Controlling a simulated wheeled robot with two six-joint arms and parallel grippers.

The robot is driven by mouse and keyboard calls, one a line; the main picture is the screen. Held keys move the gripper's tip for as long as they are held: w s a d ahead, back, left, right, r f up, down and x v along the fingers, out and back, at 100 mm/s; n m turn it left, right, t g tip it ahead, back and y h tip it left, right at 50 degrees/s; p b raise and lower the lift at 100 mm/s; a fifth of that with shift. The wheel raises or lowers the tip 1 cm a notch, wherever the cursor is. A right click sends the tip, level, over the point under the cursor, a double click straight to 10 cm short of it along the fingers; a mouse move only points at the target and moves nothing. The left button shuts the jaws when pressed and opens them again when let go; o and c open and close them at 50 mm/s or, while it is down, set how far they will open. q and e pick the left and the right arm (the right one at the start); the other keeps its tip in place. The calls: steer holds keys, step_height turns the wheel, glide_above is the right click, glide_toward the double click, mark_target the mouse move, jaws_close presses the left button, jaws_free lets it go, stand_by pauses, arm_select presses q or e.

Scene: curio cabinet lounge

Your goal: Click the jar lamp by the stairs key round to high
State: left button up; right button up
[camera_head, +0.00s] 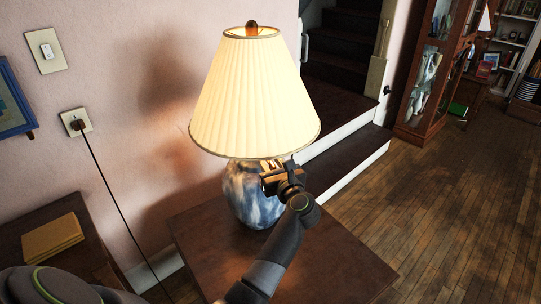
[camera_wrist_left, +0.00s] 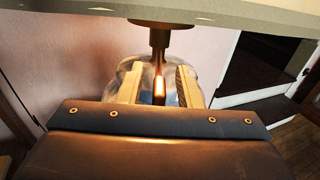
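The jar lamp has a pleated cream shade (camera_head: 255,95), glowing warm, and a blue-and-white jar body (camera_head: 243,192). It stands on a dark wooden side table (camera_head: 335,262) by the stairs. My left gripper (camera_head: 275,177) is just under the shade's lower rim, in front of the jar's upper part. In the left wrist view, my left gripper's fingers (camera_wrist_left: 160,92) are apart. A small bright key (camera_wrist_left: 160,88) shows between them, with a gap on each side, below a brown metal socket (camera_wrist_left: 158,38). The key is hidden in the head view. My right gripper is not in view.
The shade (camera_wrist_left: 210,12) hangs close above my left gripper. A cord runs from a wall outlet (camera_head: 75,122) down behind the table. A light switch (camera_head: 46,50) is on the wall. Stairs (camera_head: 345,155) and a glass cabinet (camera_head: 432,85) stand behind; the floor (camera_head: 465,200) at right is clear.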

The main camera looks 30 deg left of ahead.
arm_select(q)
steer(key=shift+a, duration=0.1)
jaws_close()
steer(key=shift+r, duration=0.1)
stand_by(0.3)
steer(key=shift+w+r+m+p, duration=0.1)
steer(key=shift+m+p, duration=1)
steer(key=shift+m, duration=0.1)
steer(key=m+p, duration=0.3)
steer(key=m, duration=0.1)
steer(key=shift+w, duration=0.1)
steer(key=shift+w+d+f+m+p, duration=0.15)
steer(key=shift+m+p, duration=1.05)
steer(key=shift+m, duration=0.7)
steer(key=shift+s+d+f+m+p, duration=0.1)
steer(key=shift+f+m+p, duration=0.1)
steer(key=shift+m+p, duration=1.35)
steer(key=shift+w+d+f+m+p, duration=0.15)
steer(key=shift+m+p, duration=0.65)
steer(key=shift+m, duration=1.45)
steer(key=shift+a, duration=0.1)
